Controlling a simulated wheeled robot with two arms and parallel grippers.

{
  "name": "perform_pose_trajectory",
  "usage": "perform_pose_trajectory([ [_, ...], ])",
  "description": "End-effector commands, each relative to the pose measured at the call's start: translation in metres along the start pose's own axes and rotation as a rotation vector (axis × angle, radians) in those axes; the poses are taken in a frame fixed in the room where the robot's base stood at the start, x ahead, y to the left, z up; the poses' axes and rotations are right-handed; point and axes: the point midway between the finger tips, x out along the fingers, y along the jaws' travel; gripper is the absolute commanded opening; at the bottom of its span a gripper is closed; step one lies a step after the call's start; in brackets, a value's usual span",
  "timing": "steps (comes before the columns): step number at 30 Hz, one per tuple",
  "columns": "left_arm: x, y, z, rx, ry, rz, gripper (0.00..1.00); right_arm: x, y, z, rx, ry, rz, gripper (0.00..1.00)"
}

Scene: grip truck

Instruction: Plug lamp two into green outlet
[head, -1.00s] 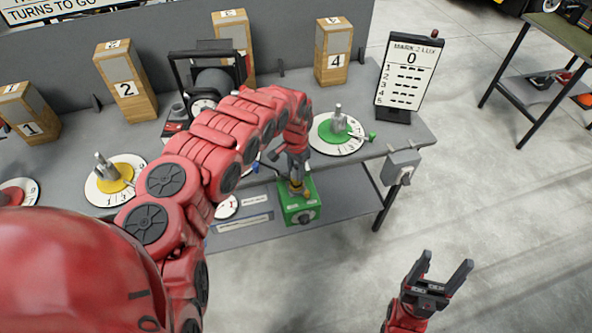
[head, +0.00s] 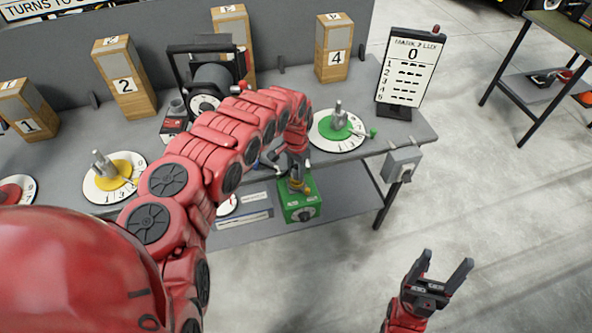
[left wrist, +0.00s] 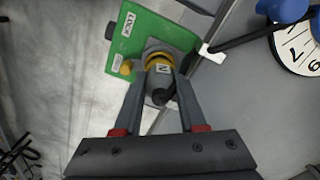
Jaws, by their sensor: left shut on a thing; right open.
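The green outlet box (head: 301,208) sits on the lower shelf under the bench, and in the left wrist view its green top (left wrist: 150,38) shows a "LOCK" label. My left gripper (head: 295,168) reaches down over it. In the left wrist view the left gripper's fingers (left wrist: 161,78) are shut on a grey plug (left wrist: 160,52) with a yellow ring and a label like a sideways 2. The plug stands at the box's top; how deep it sits is hidden. The wooden lamp marked 2 (head: 126,86) stands on the bench. My right gripper (head: 437,277) is open and empty.
Lamps marked 1 (head: 30,110) and 4 (head: 334,58) stand on the bench. Yellow (head: 115,172) and green (head: 340,125) dials lie along its front. A lux board (head: 409,68) reads 0. A grey box (head: 402,162) hangs at the bench's right end. Floor right of it is clear.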

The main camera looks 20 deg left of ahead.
Motion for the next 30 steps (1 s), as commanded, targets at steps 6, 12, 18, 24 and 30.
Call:
perform_pose_trajectory([
  [6,0.0045,0.0000,-0.0002,0.000,0.000,0.000,0.00,-0.0034,-0.0002,0.0006,0.000,0.000,0.000,0.68],
  [12,0.0081,0.0000,-0.0002,0.000,0.000,0.000,0.00,-0.0061,-0.0003,0.0010,0.000,0.000,0.000,0.68],
  [18,0.0092,0.0000,-0.0002,0.000,0.000,0.000,0.55,-0.0066,-0.0003,0.0011,0.000,0.000,0.000,0.68],
  [24,0.0093,0.0001,0.0000,0.000,0.000,0.000,0.75,-0.0065,-0.0003,0.0011,0.000,0.000,0.000,0.68],
  [30,0.0095,0.0002,0.0001,0.000,0.000,0.000,0.88,-0.0066,-0.0003,0.0011,0.000,0.000,0.000,0.68],
])
